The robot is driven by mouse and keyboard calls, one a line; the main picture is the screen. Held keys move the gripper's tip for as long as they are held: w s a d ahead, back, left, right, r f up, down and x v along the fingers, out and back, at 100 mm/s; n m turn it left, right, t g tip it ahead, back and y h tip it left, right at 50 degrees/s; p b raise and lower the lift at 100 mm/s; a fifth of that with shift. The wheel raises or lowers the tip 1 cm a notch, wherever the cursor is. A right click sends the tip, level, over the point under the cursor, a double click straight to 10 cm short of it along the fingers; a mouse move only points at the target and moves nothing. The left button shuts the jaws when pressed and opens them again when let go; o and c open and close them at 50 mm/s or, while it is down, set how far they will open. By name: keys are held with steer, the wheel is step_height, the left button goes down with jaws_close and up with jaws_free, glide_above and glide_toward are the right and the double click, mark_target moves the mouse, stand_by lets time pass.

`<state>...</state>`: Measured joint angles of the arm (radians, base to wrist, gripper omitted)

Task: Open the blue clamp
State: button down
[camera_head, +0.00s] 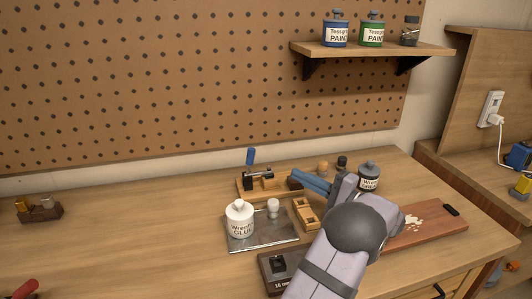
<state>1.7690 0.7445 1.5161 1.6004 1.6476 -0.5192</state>
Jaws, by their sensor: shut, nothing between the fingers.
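The blue clamp has a blue handle (250,157) that stands nearly upright. Its dark metal body (259,179) sits on a wooden base (246,190) at the back middle of the bench. My gripper (296,176) has blue fingers that point left toward the clamp. The fingers are shut and empty, to the right of the clamp and apart from its handle in the picture. My arm comes in from the lower right and hides part of the bench.
A wooden block (306,214), a dark box (276,272) and a dark-lidded jar (369,175) are close to my arm. The bench's left middle is clear.

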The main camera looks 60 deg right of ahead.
steer(key=shift+s+d+h, duration=0.35)
steer(key=shift+s+h, duration=0.15)
steer(key=shift+s, duration=0.2)
steer(key=shift+w+f, duration=0.1)
steer(key=a+p+x, duration=0.2)
steer(key=p+x, duration=0.2)
steer(key=x, duration=0.9)
steer(key=shift+w+a+r, duration=0.2)
steer(key=shift+a+r, duration=0.1)
steer(key=shift+a, duration=0.15)
